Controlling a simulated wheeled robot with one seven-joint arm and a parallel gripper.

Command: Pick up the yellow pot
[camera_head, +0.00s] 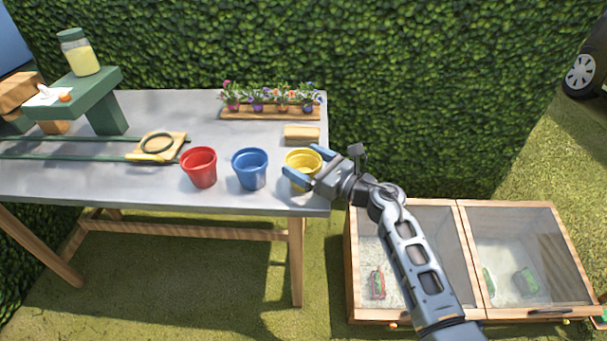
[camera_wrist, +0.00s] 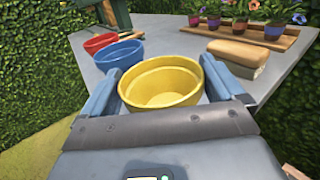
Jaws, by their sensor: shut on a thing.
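The yellow pot (camera_head: 301,160) stands upright near the right end of the grey table, and it looks empty. My gripper (camera_head: 303,162) reaches in from the right with one blue finger on each side of the pot. In the wrist view the yellow pot (camera_wrist: 161,83) sits between the two fingers of my gripper (camera_wrist: 160,90), which are shut on its sides. The pot's lower part is hidden by the gripper body there. I cannot tell whether the pot's base touches the table.
A blue pot (camera_head: 250,168) and a red pot (camera_head: 199,167) stand left of the yellow one. A tan block (camera_head: 302,133) and a wooden tray of flowers (camera_head: 270,112) lie behind. A glass-lidded wooden frame (camera_head: 350,265) stands on the grass right of the table (camera_head: 90,185).

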